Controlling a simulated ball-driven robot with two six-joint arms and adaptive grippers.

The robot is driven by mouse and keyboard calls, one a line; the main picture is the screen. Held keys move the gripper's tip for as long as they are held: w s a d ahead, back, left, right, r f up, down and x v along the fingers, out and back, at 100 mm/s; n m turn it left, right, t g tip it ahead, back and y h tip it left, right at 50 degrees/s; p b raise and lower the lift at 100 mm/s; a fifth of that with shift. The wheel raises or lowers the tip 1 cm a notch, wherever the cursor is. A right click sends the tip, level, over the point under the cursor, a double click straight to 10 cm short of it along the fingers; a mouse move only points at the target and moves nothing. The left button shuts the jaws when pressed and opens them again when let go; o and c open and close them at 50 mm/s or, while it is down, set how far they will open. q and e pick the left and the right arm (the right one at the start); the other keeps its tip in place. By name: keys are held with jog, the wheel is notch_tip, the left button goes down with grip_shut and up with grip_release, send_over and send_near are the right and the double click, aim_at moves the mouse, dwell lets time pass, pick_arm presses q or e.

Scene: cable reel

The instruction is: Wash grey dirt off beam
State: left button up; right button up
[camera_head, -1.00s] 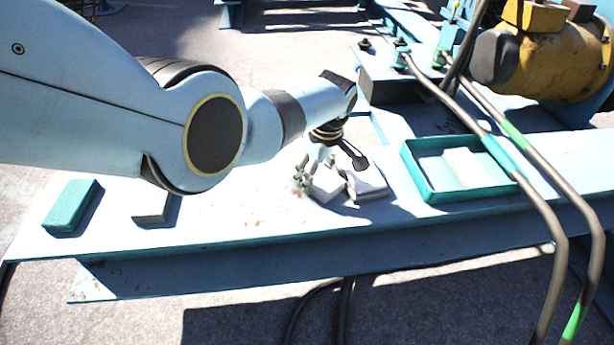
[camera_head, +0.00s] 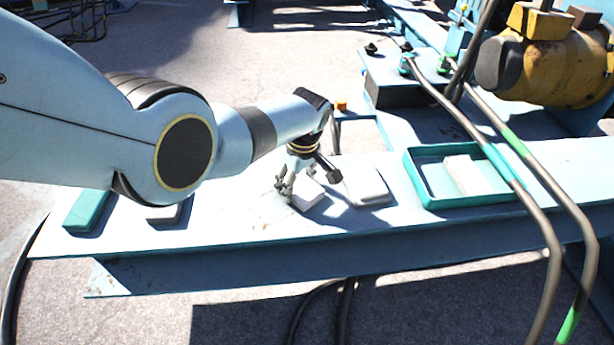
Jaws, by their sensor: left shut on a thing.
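My left gripper (camera_head: 306,181) points down at the beam (camera_head: 235,222) and is shut on a small white block (camera_head: 309,197). The block is low at the beam's top; I cannot tell whether it touches. A pale grey pad (camera_head: 367,187) lies just right of it. The beam is a long, light blue-white girder. A few faint brownish specks show on its top, but grey dirt is hard to make out in the glare. My right gripper is not in view.
A teal tray (camera_head: 430,196) holding a white block (camera_head: 465,174) stands on the beam to the right. A teal block (camera_head: 86,209) and a grey piece (camera_head: 166,214) lie at the left, partly behind my arm. Dark hoses (camera_head: 541,215) cross the right side.

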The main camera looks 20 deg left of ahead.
aim_at(263, 194)
pick_arm(q)
jog(key=shift+s+a+p, duration=0.45)
jog(key=shift+s+a, duration=0.1)
jog(key=shift+a, duration=0.35)
jog(key=shift+s+a+p, duration=0.45)
jog(key=shift+s+a, duration=0.15)
jog(key=shift+a, duration=0.35)
jog(key=shift+s+a+p, duration=0.45)
jog(key=shift+s+a, duration=0.1)
jog(key=shift+a, duration=0.35)
jog(key=shift+s+a+f, duration=0.15)
jog(key=shift+s+a, duration=0.2)
jog(key=shift+a, duration=0.2)
jog(key=shift+s+f, duration=0.1)
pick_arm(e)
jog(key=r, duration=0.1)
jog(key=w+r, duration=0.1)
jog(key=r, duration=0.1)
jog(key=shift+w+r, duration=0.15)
pick_arm(q)
notch_tip(263, 194, up, 6)
jog(key=p, duration=0.5)
jog(key=shift+p, duration=0.35)
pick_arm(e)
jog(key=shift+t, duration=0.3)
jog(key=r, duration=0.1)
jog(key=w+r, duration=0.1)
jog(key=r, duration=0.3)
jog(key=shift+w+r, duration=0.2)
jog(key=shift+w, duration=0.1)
